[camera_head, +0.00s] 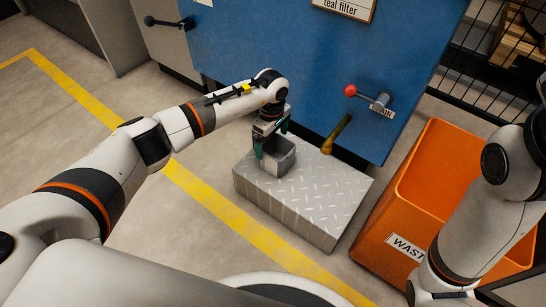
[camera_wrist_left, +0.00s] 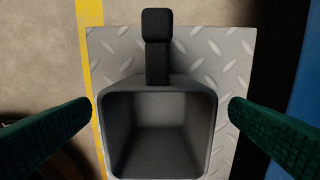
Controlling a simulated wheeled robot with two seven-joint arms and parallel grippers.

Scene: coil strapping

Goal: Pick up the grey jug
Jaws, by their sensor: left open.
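The grey jug (camera_head: 281,160) stands on the tread-plate step (camera_head: 300,214) in front of the blue machine. In the left wrist view, the open, hollow grey jug (camera_wrist_left: 158,84) looks empty, and its dark handle (camera_wrist_left: 157,45) points to the top of the picture. My left gripper (camera_head: 271,139) is open at the jug. Its two green fingers lie on either side of the jug in the left wrist view (camera_wrist_left: 162,106), with a small gap on each side. My right arm shows at the right, but its gripper is out of view.
An orange waste bin (camera_head: 391,208) stands right of the step. A brass spout (camera_head: 337,134) and a red-knobbed drain lever (camera_head: 370,98) stick out from the blue machine (camera_head: 285,50). A yellow floor line (camera_head: 225,213) runs left of the step.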

